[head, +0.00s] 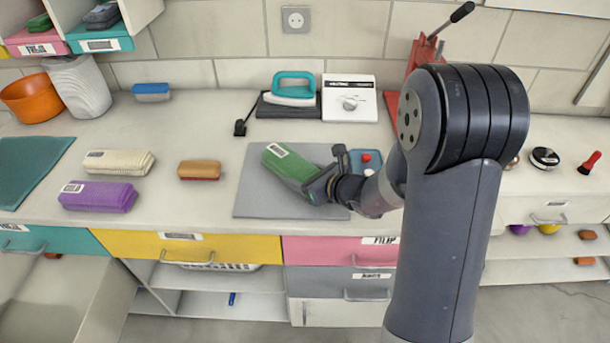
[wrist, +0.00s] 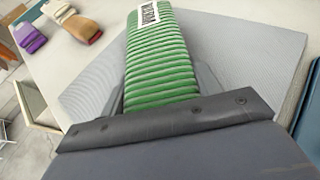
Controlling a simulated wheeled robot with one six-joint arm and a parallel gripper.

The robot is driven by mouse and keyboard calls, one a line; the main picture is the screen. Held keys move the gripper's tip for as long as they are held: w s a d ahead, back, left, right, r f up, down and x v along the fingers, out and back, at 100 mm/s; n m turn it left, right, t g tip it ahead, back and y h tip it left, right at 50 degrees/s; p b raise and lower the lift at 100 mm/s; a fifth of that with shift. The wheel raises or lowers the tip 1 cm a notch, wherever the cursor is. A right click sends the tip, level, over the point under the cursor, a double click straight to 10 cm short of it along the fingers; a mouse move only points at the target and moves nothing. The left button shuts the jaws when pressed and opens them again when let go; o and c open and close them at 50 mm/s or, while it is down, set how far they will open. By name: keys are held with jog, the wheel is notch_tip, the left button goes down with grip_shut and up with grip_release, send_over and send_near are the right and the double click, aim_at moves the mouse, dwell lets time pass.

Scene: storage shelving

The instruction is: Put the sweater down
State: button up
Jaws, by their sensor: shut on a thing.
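A green ribbed folded sweater (head: 288,164) with a white label is at the grey mat (head: 252,206) on the counter. My gripper (head: 318,184) is shut on its near right end. In the wrist view the green sweater (wrist: 158,60) extends away from my gripper (wrist: 160,95), with a finger on each side of it. The grey mat (wrist: 235,50) spreads beneath it. I cannot tell whether the sweater touches the mat or is slightly above it. A cream sweater (head: 118,162) and a purple sweater (head: 98,196) lie to the left on the counter.
A brown brush (head: 199,170) lies left of the mat. A teal iron (head: 292,88) and a white control box (head: 349,98) stand behind it. A blue tray (head: 366,160) with a red item is at its right. Bare counter lies between the mat and the brush.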

jog(key=shift+f, duration=0.1)
jog(key=o, duration=1.1)
jog(key=shift+o, duration=0.2)
